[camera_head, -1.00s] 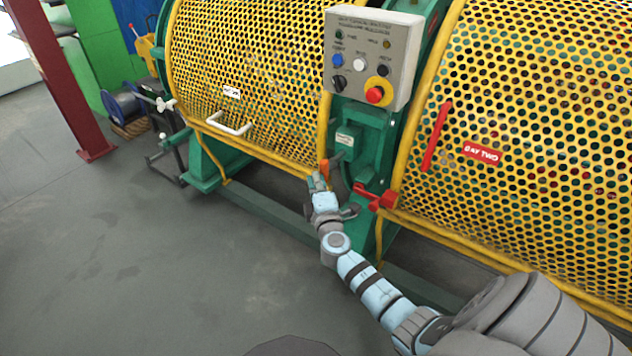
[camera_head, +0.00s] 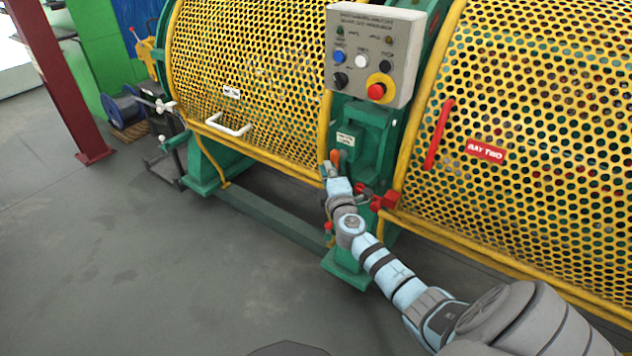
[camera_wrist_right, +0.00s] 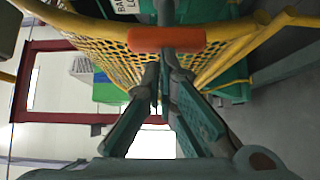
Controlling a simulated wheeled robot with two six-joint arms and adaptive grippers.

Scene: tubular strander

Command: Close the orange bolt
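The orange bolt (camera_head: 335,156) shows as a small orange piece at the green post, just right of the left guard's lower right corner. In the right wrist view its orange bar (camera_wrist_right: 166,39) lies crosswise beyond my fingertips, on a grey rod. My right gripper (camera_head: 329,170) is right at the bolt and covers part of it. In the wrist view the two fingers of the right gripper (camera_wrist_right: 163,82) stand apart with a narrow gap, their tips just short of the bar. I cannot tell whether they touch it. My left gripper is not in view.
A control box (camera_head: 372,50) with a red button hangs above the gripper. A red latch (camera_head: 384,200) sits close to the right of my wrist. Yellow perforated guards (camera_head: 250,90) stand on both sides; the left one has a white handle (camera_head: 229,128).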

